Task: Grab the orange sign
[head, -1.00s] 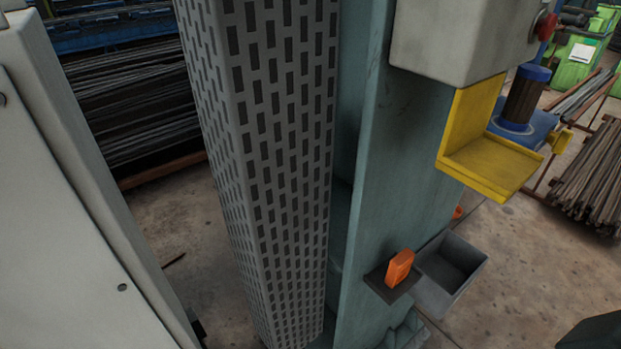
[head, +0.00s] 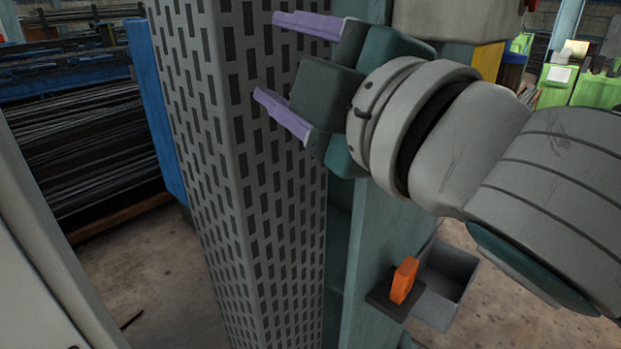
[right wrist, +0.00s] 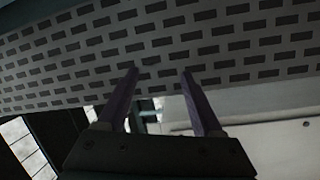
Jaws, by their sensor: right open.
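The orange sign (head: 404,280) is a small upright orange piece on a dark shelf plate (head: 388,298) fixed to the teal machine column, low and right of centre in the head view. My right gripper (head: 263,55) is open and empty, with two purple fingers pointing left in front of the perforated grey guard. It is well above and to the left of the orange sign. In the right wrist view the fingers (right wrist: 158,75) are spread with the perforated guard behind them, and the orange sign does not show there. My left gripper is not in view.
The perforated guard (head: 285,215) stands tall beside the teal column (head: 362,230). A grey open bin (head: 445,285) sits right beside the sign's shelf. A pale cabinet (head: 40,270) is at the left. My right arm covers much of the right side.

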